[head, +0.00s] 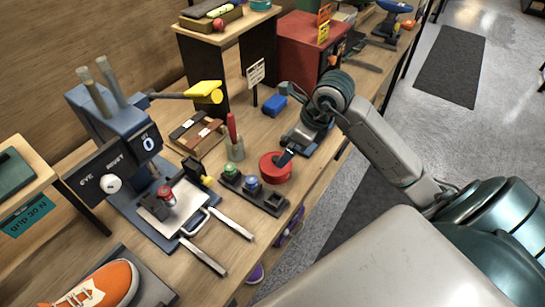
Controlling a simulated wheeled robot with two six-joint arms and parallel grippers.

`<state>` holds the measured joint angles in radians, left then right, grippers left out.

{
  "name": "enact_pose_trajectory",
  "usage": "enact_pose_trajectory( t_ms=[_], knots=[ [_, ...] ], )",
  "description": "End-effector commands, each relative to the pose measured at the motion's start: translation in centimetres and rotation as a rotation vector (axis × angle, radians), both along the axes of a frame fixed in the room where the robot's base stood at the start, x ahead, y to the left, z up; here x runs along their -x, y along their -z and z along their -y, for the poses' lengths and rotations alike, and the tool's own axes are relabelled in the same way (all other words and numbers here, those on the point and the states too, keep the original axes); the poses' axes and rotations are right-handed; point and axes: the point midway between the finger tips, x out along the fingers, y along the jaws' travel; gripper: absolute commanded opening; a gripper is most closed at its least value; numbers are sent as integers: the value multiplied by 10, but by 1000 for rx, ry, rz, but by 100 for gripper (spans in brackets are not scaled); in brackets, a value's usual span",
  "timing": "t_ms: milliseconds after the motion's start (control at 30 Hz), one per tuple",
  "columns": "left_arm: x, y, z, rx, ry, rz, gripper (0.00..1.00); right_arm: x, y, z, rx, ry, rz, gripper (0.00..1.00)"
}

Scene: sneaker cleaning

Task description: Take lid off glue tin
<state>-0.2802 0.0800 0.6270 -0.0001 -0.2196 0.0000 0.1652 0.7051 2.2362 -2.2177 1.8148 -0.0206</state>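The round red tin (271,174), which looks like the glue tin, stands on the workbench near its front edge. Its top looks red and flat, but I cannot make out the seam between lid and tin. My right arm comes in from the right, and its dark gripper (285,157) reaches down over the tin's upper right side. The fingertips overlap the top of the tin; whether they touch or grip the lid is too small to tell. My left gripper is not in view.
A dark rack (254,193) with several small coloured-top jars sits just in front of the tin. A cup (235,149) with a red-handled tool stands behind. A blue press (125,140) and an orange sneaker (100,287) are at left. A red cabinet (302,50) stands beyond my arm.

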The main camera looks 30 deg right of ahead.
Motion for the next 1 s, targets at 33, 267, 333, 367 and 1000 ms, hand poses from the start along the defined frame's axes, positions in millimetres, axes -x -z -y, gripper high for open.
enact_pose_trajectory(
  t_ms=[33, 267, 333, 367, 1000],
  knots=[
    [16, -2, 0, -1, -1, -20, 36, -2, 6, -3, -6, 1, -4, 100],
    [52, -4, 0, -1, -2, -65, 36, -11, 29, -7, -5, -1, 0, 100],
    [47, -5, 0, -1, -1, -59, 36, -11, 32, -8, -4, 1, -1, 100],
    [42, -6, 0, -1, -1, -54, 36, -12, 33, -8, -4, 0, -1, 100],
    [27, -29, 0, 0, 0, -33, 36, -31, 80, -16, -2, -2, 0, 100]
  ],
)
